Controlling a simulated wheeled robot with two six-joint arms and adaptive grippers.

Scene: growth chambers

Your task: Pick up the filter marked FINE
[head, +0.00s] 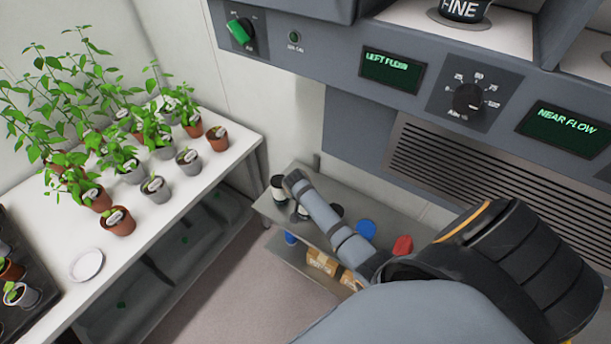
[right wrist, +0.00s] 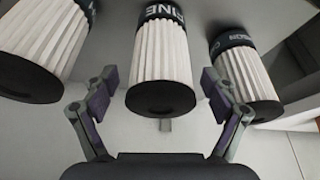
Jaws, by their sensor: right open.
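The filter marked FINE (right wrist: 161,62) is in the middle of the right wrist view, a white pleated cylinder with a dark lettered band and a black end. Its dark FINE band also shows at the top edge of the head view (head: 462,9); the rest of it is cut off there. My right gripper (right wrist: 158,92) is open, with one finger on each side of the FINE filter and gaps between. Nothing is held. Its fingers do not show in the head view. My left gripper is not in view.
Similar filters stand on the left (right wrist: 40,42) and right (right wrist: 246,75) of the FINE one, close to the fingers. The grey panel (head: 350,105) with a dial (head: 468,97) lies below the filter shelf. A white plant table (head: 205,185) is at left.

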